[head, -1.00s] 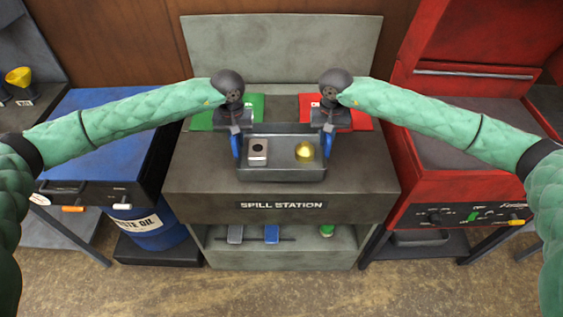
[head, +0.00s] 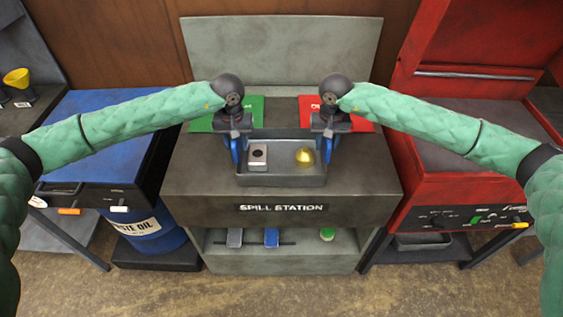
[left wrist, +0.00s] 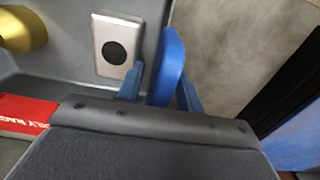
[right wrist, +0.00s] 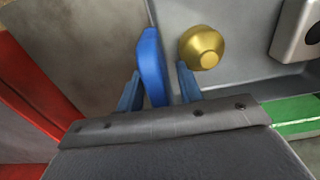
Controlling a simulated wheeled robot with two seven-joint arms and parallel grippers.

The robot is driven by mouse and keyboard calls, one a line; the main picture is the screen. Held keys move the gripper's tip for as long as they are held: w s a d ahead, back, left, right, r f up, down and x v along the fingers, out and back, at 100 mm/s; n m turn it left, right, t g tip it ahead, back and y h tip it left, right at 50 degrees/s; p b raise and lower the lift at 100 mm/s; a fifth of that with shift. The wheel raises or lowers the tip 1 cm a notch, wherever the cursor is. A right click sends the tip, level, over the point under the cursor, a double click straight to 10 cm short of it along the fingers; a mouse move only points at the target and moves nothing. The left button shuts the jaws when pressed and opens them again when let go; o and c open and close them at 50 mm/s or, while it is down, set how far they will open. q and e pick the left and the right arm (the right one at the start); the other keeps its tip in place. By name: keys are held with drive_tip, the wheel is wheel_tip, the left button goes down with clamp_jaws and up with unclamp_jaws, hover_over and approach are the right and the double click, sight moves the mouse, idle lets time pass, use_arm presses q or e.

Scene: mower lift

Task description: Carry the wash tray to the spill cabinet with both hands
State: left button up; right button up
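The grey wash tray (head: 282,180) sits level on the top of the spill cabinet (head: 200,185), which is labelled SPILL STATION. It holds a silver block with a dark round top (head: 258,152) and a gold cup-like piece (head: 304,156). My left gripper (head: 236,150) is at the tray's left end, its fingers open on either side of the blue handle (left wrist: 168,68). My right gripper (head: 325,150) is at the right end, its fingers open around the other blue handle (right wrist: 152,65). A small gap shows between each handle and its inner finger.
A green card (head: 250,104) and a red card (head: 358,115) lie behind the tray. A blue cart (head: 100,130) with a waste oil drum (head: 150,232) below stands left; a red grill-like unit (head: 430,190) stands right. Small items lie on the cabinet's lower shelf (head: 300,255).

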use_arm(q)
wheel_tip(320, 180, up, 11)
drive_tip(key=shift+r, duration=0.25)
use_arm(e)
drive_tip(key=shift+r, duration=0.5)
wheel_tip(320, 180, up, 11)
idle(0.4)
drive_tip(key=shift+s+f, duration=0.1)
